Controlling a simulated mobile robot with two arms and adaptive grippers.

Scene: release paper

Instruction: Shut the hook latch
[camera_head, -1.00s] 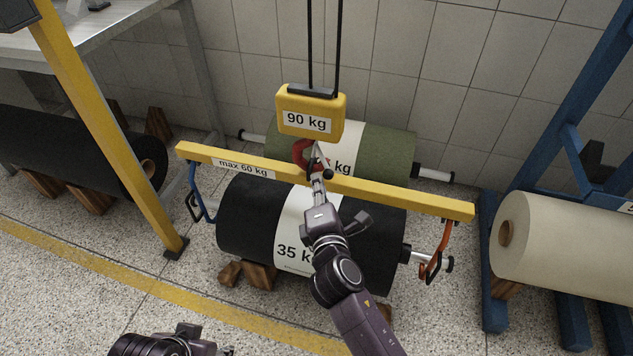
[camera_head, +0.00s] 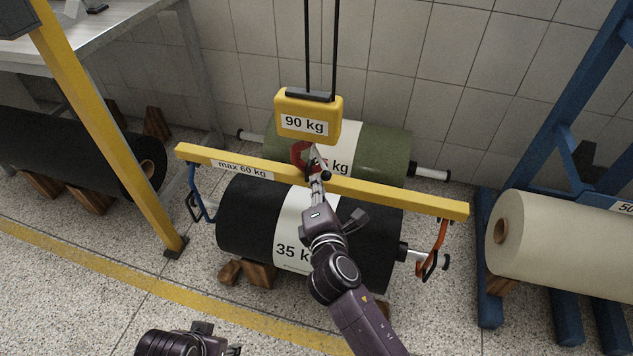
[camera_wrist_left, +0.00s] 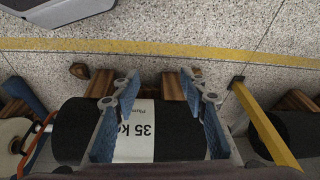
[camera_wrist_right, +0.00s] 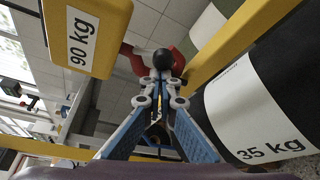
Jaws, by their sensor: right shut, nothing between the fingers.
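The red hook (camera_head: 302,154) hangs under the yellow 90 kg block (camera_head: 308,116), at the middle of the yellow lifting beam (camera_head: 400,195). In the right wrist view the red hook (camera_wrist_right: 181,60) lies behind a black ball knob (camera_wrist_right: 163,60). My right gripper (camera_head: 319,176) is shut and empty, with its tips right at the hook and knob. I cannot tell whether they touch the knob. The latch itself is mostly hidden behind the knob and fingers. My left gripper (camera_wrist_left: 158,82) is open and empty, above the floor in front of the black roll.
The black 35 kg roll (camera_head: 240,215) lies under the beam on wooden chocks, with a green roll (camera_head: 385,150) behind. A blue sling (camera_head: 200,195) and an orange sling (camera_head: 437,250) hang from the beam's ends. A yellow post (camera_head: 110,130) stands left; a cream roll (camera_head: 560,245) lies right.

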